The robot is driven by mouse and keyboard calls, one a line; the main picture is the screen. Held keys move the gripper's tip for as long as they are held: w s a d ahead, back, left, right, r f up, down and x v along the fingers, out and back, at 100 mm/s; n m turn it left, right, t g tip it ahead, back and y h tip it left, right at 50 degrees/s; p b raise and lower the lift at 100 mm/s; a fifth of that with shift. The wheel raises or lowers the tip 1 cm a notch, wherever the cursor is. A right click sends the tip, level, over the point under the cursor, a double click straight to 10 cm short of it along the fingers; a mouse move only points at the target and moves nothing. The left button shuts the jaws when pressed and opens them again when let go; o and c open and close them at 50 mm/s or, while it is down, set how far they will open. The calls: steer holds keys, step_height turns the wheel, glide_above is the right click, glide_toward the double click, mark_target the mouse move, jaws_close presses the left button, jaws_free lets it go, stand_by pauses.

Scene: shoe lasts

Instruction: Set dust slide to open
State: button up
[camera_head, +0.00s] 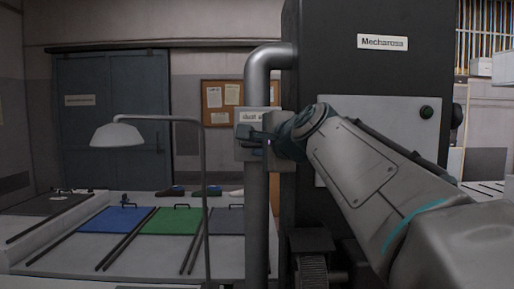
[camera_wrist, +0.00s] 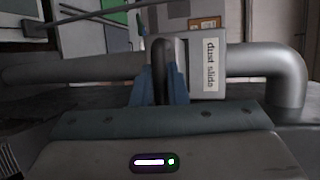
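The dust slide (camera_head: 247,148) is a grey plate assembly on the vertical pipe, with a white "dust slide" label (camera_wrist: 209,65) that shows in the wrist view. Its dark, rounded handle (camera_wrist: 162,62) stands up in the middle of the wrist view. My gripper (camera_wrist: 160,88) has its two blue-grey fingers on either side of this handle, with no clear gap seen between them and it. In the head view my gripper (camera_head: 262,140) is at the slide, and my wrist hides part of the plate and label.
The grey pipe (camera_head: 257,225) runs beside the dark "Mecharosa" machine (camera_head: 330,75). A lamp (camera_head: 118,134) on a thin post stands to the left. Behind it, a pale bench (camera_head: 70,265) carries blue, green and grey panels (camera_head: 170,221) and shoe lasts (camera_head: 207,191).

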steer(key=o, duration=0.3)
steer(key=shift+s, duration=0.25)
steer(key=shift+o, duration=0.2)
steer(key=b+v, duration=0.3)
steer(key=v, duration=1)
steer(key=shift+s+d, duration=0.2)
steer(key=shift+s, duration=0.15)
step_height(320, 180, down, 13)
steer(key=d+n+g+h, duration=0.2)
steer(key=n+g, duration=0.1)
steer(key=s+d+f+n+g+h, duration=0.1)
steer(key=s+f+n+g, duration=0.1)
steer(key=f, duration=0.9)
steer(key=s+d+f+n+g+h, duration=0.1)
steer(key=s+f+n, duration=0.4)
steer(key=f, duration=0.6)
steer(key=s+d+f+n+g+h, duration=0.2)
steer(key=s+d+f+n+g, duration=0.1)
steer(key=f, duration=0.8)
steer(key=s+n+g, duration=0.1)
steer(key=s+g, duration=0.1)
steer(key=s, duration=0.1)
steer(key=shift+s+d+f, duration=0.15)
steer(key=shift+s+f, duration=0.15)
steer(key=shift+f, duration=0.05)
